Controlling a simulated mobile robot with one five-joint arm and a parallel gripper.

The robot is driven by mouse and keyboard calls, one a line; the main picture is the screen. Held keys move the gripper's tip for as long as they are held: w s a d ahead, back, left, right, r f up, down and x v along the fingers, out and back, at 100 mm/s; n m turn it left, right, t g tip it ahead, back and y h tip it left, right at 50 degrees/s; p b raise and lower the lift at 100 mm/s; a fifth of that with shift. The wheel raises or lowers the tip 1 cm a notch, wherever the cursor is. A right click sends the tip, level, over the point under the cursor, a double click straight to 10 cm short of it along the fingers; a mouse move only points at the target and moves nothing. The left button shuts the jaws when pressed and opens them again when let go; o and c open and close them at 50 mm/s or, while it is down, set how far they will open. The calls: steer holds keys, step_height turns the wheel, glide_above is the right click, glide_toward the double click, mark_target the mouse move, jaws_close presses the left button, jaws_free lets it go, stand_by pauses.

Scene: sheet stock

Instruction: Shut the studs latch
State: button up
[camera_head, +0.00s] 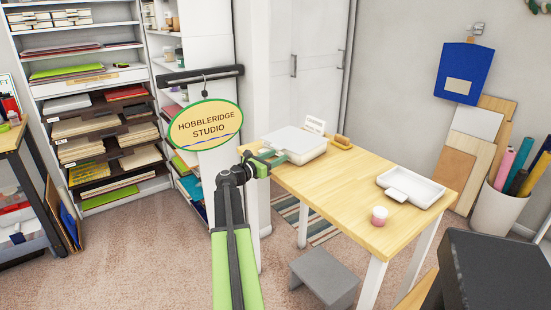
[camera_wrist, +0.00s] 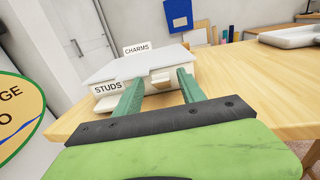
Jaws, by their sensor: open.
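A white flat case (camera_head: 300,145) sits on the far left part of the wooden table. It also shows in the wrist view (camera_wrist: 130,68), with a STUDS label (camera_wrist: 107,89) at its front left and a CHARMS label (camera_wrist: 137,48) standing behind it. A small cream tab (camera_wrist: 160,75) shows at the case's front, between my finger tips in the picture; I cannot tell whether it is the studs latch or how it stands. My gripper (camera_head: 272,158) is open at the case's near left side, its green fingers (camera_wrist: 159,79) pointing at the case. I cannot tell whether they touch it.
The wooden table (camera_head: 340,195) has free room in its middle. A HOBBLERIDGE STUDIO sign (camera_head: 204,125) hangs left of my arm. A grey stool (camera_head: 323,275) stands in front.

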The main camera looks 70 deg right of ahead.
jaws_close()
steer(key=shift+r+p, duration=0.55)
steer(key=shift+p, duration=0.45)
steer(key=shift+s+d+r+t+y+p, duration=0.1)
steer(key=shift+d+r+t+y+p, duration=0.15)
steer(key=shift+y+p, duration=0.65)
steer(key=shift+f, duration=0.4)
jaws_free()
steer(key=shift+a, duration=0.1)
